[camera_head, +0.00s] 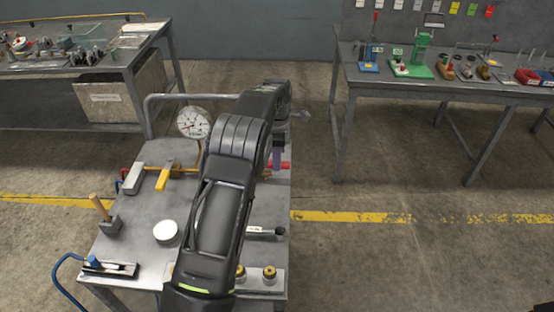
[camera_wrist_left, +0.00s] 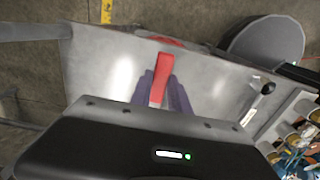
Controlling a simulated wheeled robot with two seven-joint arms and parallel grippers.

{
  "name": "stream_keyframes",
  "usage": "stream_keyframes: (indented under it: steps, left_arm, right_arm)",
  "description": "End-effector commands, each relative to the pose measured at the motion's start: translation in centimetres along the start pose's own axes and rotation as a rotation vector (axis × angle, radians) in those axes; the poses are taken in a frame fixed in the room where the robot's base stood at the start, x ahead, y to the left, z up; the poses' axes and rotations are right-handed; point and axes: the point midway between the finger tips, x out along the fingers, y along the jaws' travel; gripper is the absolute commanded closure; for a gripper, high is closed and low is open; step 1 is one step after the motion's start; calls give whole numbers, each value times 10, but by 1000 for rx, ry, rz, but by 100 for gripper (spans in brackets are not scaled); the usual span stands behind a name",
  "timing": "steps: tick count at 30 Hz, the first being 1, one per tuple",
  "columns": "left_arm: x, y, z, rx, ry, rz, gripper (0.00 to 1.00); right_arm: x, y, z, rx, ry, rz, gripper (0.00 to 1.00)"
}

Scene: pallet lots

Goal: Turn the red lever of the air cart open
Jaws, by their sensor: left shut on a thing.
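The air cart (camera_head: 140,225) is a grey metal cart in the middle of the head view, with a round pressure gauge (camera_head: 193,122) at its far side. The red lever (camera_wrist_left: 160,78) stands between the purple fingers of my left gripper (camera_wrist_left: 158,92) in the left wrist view. The gripper is shut on it. In the head view my arm covers most of that spot; a purple finger of my left gripper (camera_head: 277,157) and a red part (camera_head: 285,165) beside it show at its right. My right gripper is in neither view.
On the cart are a yellow-handled part (camera_head: 168,176), a wooden-handled tool (camera_head: 102,212), a white round lid (camera_head: 166,232) and a black-handled lever (camera_head: 266,231). A workbench (camera_head: 440,88) stands at the back right. Floor right of the cart is clear.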

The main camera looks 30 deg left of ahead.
Motion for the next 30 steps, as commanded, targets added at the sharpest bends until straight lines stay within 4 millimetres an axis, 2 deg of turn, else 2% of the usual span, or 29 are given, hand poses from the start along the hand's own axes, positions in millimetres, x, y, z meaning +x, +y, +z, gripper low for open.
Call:
stream_keyframes:
  steps: [3, 4, 12, 22, 26, 30]
  left_arm:
    - [-2, 2, 0, -4, -2, 7, 100]
    - [-2, 2, 0, -4, -2, 7, 77]
    - [-1, 1, 0, -2, -1, 5, 56]
    - [-5, 1, 0, -1, -1, 5, 56]
    - [-18, 2, 0, 0, -2, 6, 56]
    - [-42, 2, 0, -1, -2, 7, 56]
  right_arm:
    - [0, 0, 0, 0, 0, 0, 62]
    - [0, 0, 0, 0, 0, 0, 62]
    - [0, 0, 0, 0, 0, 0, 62]
    - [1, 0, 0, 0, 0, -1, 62]
    - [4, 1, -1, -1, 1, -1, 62]
    - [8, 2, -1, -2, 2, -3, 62]
